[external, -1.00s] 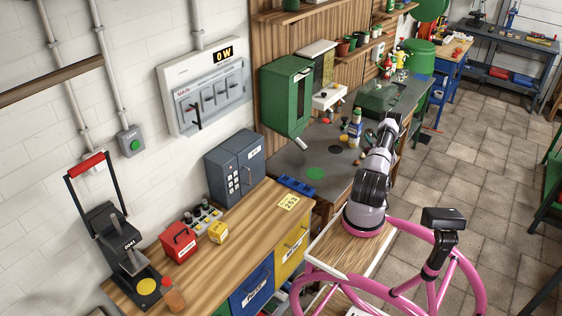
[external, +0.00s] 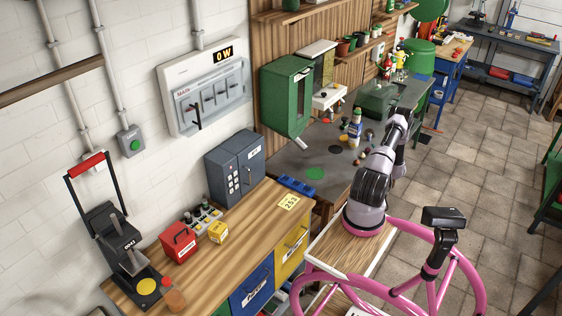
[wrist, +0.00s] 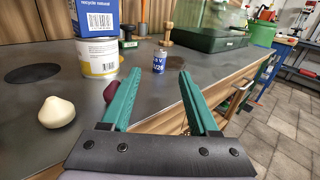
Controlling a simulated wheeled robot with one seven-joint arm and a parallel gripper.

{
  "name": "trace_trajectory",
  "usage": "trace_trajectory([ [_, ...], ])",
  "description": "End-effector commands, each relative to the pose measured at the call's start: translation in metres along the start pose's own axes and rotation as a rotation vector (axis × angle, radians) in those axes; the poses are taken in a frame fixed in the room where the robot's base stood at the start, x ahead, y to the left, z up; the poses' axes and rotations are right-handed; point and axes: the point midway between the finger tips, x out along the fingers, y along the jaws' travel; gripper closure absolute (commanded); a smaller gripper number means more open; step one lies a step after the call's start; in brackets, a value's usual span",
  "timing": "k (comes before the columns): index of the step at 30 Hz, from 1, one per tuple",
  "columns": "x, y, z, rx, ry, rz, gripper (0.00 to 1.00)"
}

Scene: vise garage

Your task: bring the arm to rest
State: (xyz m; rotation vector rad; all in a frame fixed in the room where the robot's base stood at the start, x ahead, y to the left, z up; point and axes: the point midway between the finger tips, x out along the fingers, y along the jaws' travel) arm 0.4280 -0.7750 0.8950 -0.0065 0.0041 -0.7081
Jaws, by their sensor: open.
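My gripper (wrist: 160,78) shows in the wrist view with its two teal fingers spread apart and nothing between them. It is above the front edge of the grey bench (wrist: 125,108). My arm (external: 375,180) stands on its pink-ringed base in the external view, reaching up and back toward the bench; the fingers cannot be made out there. A small blue and white can (wrist: 160,62) stands on the bench beyond the fingertips, apart from them. A dark red object (wrist: 111,91) is partly hidden behind the left finger.
A cream knob-shaped object (wrist: 56,112) and a white and yellow tub (wrist: 98,58) under a blue container stand left on the bench. A green case (wrist: 208,38) is at the back. Open tiled floor (external: 455,165) lies right of the bench. A green cabinet (external: 284,92) hangs on the wall.

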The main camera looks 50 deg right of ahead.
Motion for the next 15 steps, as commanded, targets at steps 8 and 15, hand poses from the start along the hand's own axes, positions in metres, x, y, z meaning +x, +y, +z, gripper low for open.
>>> trace_trajectory([
  [8,-0.0115,0.0001,0.0007,0.0,-0.002,0.0,0.39],
  [15,-0.0111,0.0001,0.0008,0.0,-0.002,0.0,0.39],
])
